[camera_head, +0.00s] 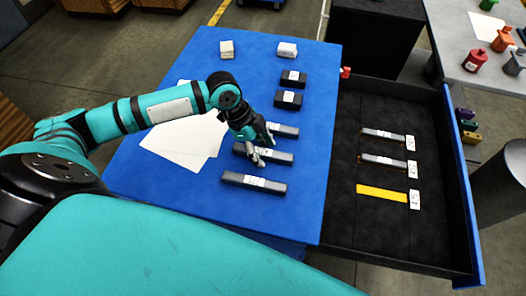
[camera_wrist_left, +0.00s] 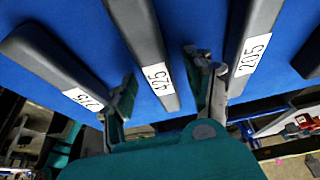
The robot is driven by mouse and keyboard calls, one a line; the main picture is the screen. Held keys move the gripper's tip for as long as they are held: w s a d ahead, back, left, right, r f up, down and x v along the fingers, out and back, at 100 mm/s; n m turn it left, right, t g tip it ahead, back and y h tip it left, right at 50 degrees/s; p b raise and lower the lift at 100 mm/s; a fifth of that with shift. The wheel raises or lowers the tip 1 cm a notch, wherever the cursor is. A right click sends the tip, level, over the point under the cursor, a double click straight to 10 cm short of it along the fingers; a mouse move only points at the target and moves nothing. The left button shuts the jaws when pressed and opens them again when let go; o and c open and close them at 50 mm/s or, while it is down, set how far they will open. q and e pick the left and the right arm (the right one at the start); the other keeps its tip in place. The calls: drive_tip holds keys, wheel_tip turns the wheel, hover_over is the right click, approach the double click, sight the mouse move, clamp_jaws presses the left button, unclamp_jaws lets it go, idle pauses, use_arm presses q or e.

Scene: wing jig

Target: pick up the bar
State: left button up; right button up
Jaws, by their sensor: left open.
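Several dark grey bars with white number labels lie on the blue table in the head view. The middle long bar (camera_head: 283,156) is under my left gripper (camera_head: 264,147), with a front bar (camera_head: 235,178) nearer and a back bar (camera_head: 287,132) farther. In the left wrist view, a bar labelled 425 (camera_wrist_left: 140,40) lies between the open fingers of my left gripper (camera_wrist_left: 168,95). Its neighbours are a left bar (camera_wrist_left: 45,62) and a bar labelled 205 (camera_wrist_left: 252,35). Whether the fingers touch the 425 bar cannot be told. My right gripper is not in view.
A black drawer (camera_head: 385,235) at the right holds two labelled bars (camera_head: 383,160) and a yellow strip (camera_head: 381,193). Two short dark blocks (camera_head: 293,80), two pale blocks (camera_head: 287,50) and white sheets (camera_head: 178,148) lie on the blue table (camera_head: 290,215).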

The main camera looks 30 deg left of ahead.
use_arm(q)
clamp_jaws()
drive_tip(key=shift+r, duration=0.15)
idle(0.4)
